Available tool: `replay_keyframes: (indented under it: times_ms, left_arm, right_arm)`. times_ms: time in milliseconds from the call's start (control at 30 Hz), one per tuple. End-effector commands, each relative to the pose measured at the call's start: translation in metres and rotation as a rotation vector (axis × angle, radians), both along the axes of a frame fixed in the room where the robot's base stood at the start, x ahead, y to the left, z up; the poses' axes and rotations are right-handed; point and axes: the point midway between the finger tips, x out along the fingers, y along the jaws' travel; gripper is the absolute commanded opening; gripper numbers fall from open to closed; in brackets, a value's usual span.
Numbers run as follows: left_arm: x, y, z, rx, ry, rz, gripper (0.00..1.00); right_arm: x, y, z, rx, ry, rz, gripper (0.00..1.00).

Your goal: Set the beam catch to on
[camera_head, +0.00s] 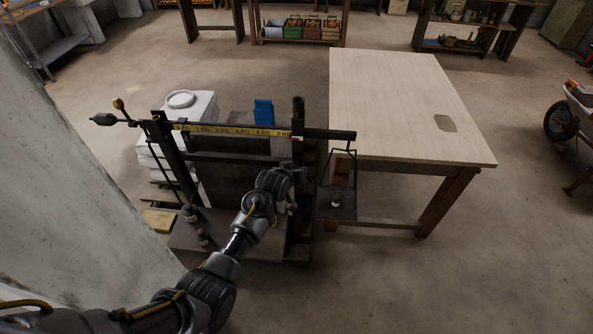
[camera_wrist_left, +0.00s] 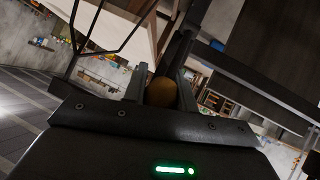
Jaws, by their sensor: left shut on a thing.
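The beam scale stands in the middle of the head view, with a yellow marked beam (camera_head: 235,130) across its top between dark posts. My left arm reaches to the right post (camera_head: 298,130), and its wrist hides the gripper there. In the left wrist view my left gripper (camera_wrist_left: 160,88) is shut on a round brown knob (camera_wrist_left: 161,93), which looks like the beam catch's handle. A dark bar rises beside the knob. I cannot tell the catch's setting. My right gripper is not in view.
A hanging pan (camera_head: 338,210) is at the scale's right end. A pale wooden table (camera_head: 400,100) stands close on the right.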

Motion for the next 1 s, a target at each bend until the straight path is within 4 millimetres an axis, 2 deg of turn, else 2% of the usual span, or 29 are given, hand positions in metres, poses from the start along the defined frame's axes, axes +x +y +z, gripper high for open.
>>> replay_keyframes:
  times_ms: [367, 400, 533, 867, 1000]
  left_arm:
    - [-0.0003, -0.0018, -0.0006, -0.003, 0.006, -0.002, 0.0]
    - [-0.0003, -0.0018, -0.0006, -0.003, 0.006, -0.002, 0.31]
    - [-0.0002, -0.0012, -0.0005, -0.002, 0.005, -0.001, 0.48]
    - [-0.001, 0.0004, 0.0004, -0.001, 0.004, 0.0, 0.49]
    - [-0.0088, 0.0029, 0.005, -0.001, 0.003, 0.0, 0.49]
  right_arm:
    - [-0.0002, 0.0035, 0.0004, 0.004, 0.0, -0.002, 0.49]
    - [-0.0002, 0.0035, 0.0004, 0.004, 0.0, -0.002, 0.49]
    - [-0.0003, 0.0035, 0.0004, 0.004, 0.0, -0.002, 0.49]
    - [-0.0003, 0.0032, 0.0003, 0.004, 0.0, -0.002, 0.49]
    - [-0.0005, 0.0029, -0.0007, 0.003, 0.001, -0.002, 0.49]
